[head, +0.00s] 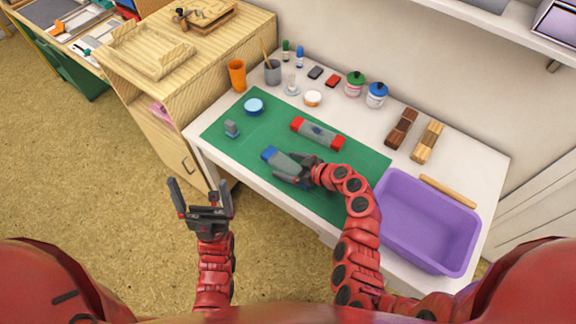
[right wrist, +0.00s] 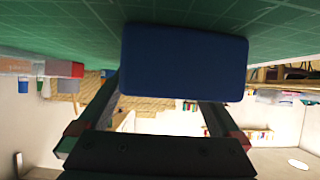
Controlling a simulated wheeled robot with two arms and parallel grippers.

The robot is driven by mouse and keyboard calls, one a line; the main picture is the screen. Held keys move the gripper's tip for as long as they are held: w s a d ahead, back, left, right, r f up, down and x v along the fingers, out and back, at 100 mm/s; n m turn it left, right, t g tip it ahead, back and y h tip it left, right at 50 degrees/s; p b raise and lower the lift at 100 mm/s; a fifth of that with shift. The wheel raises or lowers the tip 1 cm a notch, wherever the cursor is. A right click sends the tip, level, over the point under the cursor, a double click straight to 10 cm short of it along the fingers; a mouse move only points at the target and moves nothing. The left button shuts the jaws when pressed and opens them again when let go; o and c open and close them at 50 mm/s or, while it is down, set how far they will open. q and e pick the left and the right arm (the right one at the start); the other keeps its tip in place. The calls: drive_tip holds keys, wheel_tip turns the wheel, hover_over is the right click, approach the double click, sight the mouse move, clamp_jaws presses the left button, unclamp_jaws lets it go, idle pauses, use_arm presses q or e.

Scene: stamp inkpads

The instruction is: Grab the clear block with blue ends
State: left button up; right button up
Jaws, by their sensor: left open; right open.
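My left gripper (head: 199,190) is open and empty, over the floor left of the table.
A similar clear block with red ends (head: 318,134) lies just behind on the mat. A light-blue round tin (head: 253,106) and a small grey stamp (head: 231,128) stand at the mat's left. A purple bin (head: 425,222) stands right of my right arm.

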clamp_jaws()
idle(0.3)
drive_tip(key=shift+r, duration=0.15)
